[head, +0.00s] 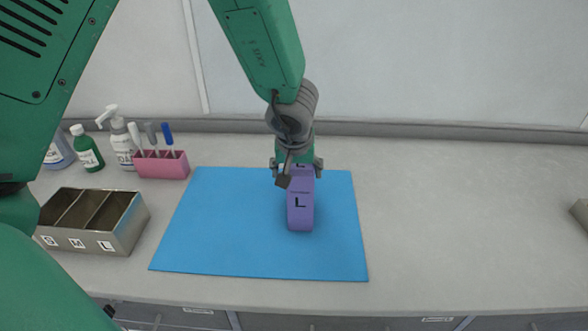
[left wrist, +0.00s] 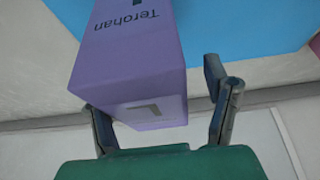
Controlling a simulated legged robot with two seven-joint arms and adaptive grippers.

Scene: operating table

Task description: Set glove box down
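The glove box (head: 300,211) is a purple box marked "L". In the head view it appears to rest on the blue mat (head: 235,240), right of the mat's middle. My left gripper (head: 297,168) is at the box's far end, with its fingers spread on either side. In the left wrist view the box (left wrist: 135,60) lies between the fingers of the left gripper (left wrist: 162,108). A clear gap shows beside the right-hand finger; the other finger is partly hidden by the box. My right gripper is out of view.
A metal tray (head: 108,241) with labelled compartments stands left of the mat. Behind it are a pink holder (head: 162,168) with pens, a white pump bottle (head: 121,142) and a green bottle (head: 87,152).

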